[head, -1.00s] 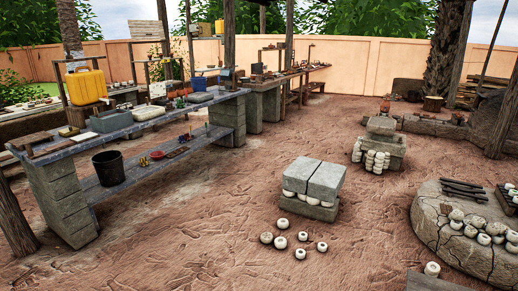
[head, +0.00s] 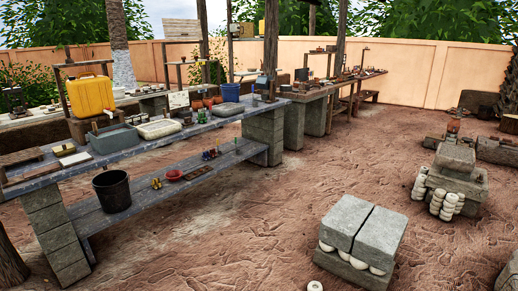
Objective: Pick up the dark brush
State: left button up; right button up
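I cannot make out a dark brush for certain in the head view; small items on the benches are too small to tell. The near grey workbench (head: 225,120) runs from the left toward the middle and carries many small items. A further bench (head: 330,90) continues behind it with several small dark things on top. Neither of my grippers shows.
On the near bench are a yellow jerrycan (head: 91,95), a grey basin (head: 114,138) and a blue bucket (head: 230,92). A black bucket (head: 112,190) stands on its lower shelf. Concrete blocks (head: 362,230) stand front right. Open earth lies between bench and blocks.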

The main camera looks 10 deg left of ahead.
aim_at(189, 122)
jog(key=i+j+u, duration=0.35)
jog(key=i, duration=0.35)
jog(key=i+u, duration=0.4)
jog(key=i, duration=0.3)
jog(key=i+l+u, duration=0.15)
jog(key=i+u, duration=0.2)
jog(key=i, duration=0.4)
